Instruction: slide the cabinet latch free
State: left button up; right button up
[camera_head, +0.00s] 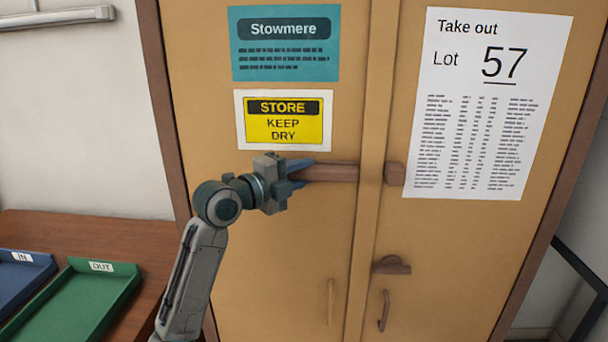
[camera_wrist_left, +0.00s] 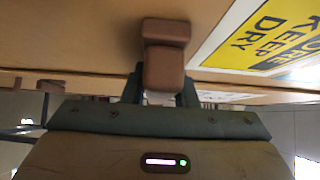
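The cabinet (camera_head: 300,240) has two tan doors with a raised centre strip. The latch is a brown bar (camera_head: 335,173) lying level on the left door; its visible right end meets the strip's left edge. A brown block (camera_head: 395,174) sits across the strip on the right door; I cannot tell whether the bar continues behind the strip. My left gripper (camera_head: 301,173) is at the bar's left end, one finger above and one below. In the left wrist view the brown latch end (camera_wrist_left: 164,70) is between the fingers; contact is unclear. My right gripper is out of view.
A brown bracket (camera_head: 391,265) and a handle (camera_head: 383,311) are on the right door; a thin handle (camera_head: 330,302) is on the left door. Signs are stuck above the latch. A table (camera_head: 120,240) at left holds a green OUT tray (camera_head: 88,295) and a blue IN tray (camera_head: 20,275).

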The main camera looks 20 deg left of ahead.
pick_arm(q)
jog(key=o, duration=0.4)
jog(key=shift+a, duration=0.1)
jog(key=shift+c, duration=0.2)
jog(key=shift+o, duration=0.2)
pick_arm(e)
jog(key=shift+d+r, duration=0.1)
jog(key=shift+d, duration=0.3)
pick_arm(q)
jog(key=shift+s+a+f+b, duration=0.15)
jog(key=shift+s+a+b, duration=0.2)
jog(key=shift+s, duration=0.2)
jog(key=b+v, duration=0.2)
jog(key=v, duration=0.4)
jog(key=shift+s+a+b, duration=0.2)
jog(key=shift+s+b, duration=0.1)
jog(key=shift+s, duration=0.05)
jog(key=shift+b+v, duration=0.5)
jog(key=shift+v, duration=0.95)
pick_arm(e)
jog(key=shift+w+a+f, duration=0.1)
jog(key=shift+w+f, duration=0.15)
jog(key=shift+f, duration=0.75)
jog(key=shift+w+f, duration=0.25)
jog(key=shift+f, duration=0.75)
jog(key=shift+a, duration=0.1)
